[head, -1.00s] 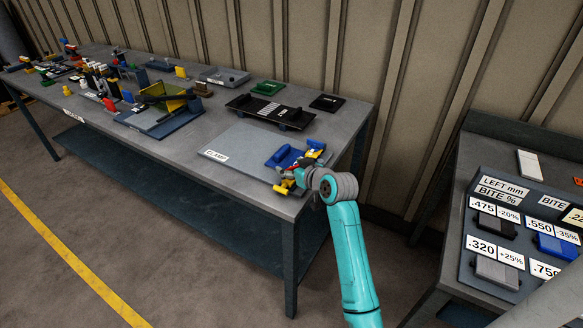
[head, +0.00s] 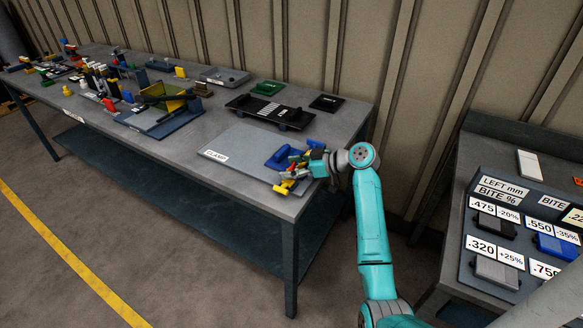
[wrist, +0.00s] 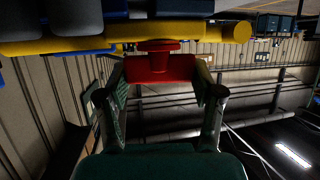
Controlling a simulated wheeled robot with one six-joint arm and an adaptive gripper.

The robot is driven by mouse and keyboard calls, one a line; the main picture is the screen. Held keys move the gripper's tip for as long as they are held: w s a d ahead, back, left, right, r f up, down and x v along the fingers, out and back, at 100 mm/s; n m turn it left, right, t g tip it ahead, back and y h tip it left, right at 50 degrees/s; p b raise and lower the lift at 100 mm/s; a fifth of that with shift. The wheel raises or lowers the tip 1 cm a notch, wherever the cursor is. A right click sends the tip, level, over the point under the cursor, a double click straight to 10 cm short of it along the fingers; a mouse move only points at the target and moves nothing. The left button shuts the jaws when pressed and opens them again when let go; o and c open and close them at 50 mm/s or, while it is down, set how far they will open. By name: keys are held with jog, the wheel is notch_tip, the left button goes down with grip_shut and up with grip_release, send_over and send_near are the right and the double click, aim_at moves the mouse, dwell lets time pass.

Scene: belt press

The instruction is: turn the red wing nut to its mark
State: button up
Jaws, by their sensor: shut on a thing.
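The red wing nut (wrist: 158,66) shows in the wrist view as a red block with a round flange, just below a yellow bar (wrist: 130,36). My gripper (wrist: 160,82) has one finger on each side of it and is shut on it. In the head view my gripper (head: 302,168) is at the right end of the long bench, at the clamp with blue and yellow parts. A small red patch shows there beside the fingers. The nut's mark cannot be made out in either view.
The clamp's grey plate (head: 236,147) with its label lies left of my gripper. A black board (head: 270,111) and a blue block (head: 278,157) are close by. A second table (head: 450,270) with labelled blocks stands at the right, across a gap.

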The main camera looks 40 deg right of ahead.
jog(key=shift+f, duration=0.15)
dwell(0.3)
jog(key=o, duration=1.2)
jog(key=shift+c, duration=0.2)
jog(key=v, duration=1.2)
jog(key=shift+w+d, duration=0.1)
jog(key=shift+w, duration=0.05)
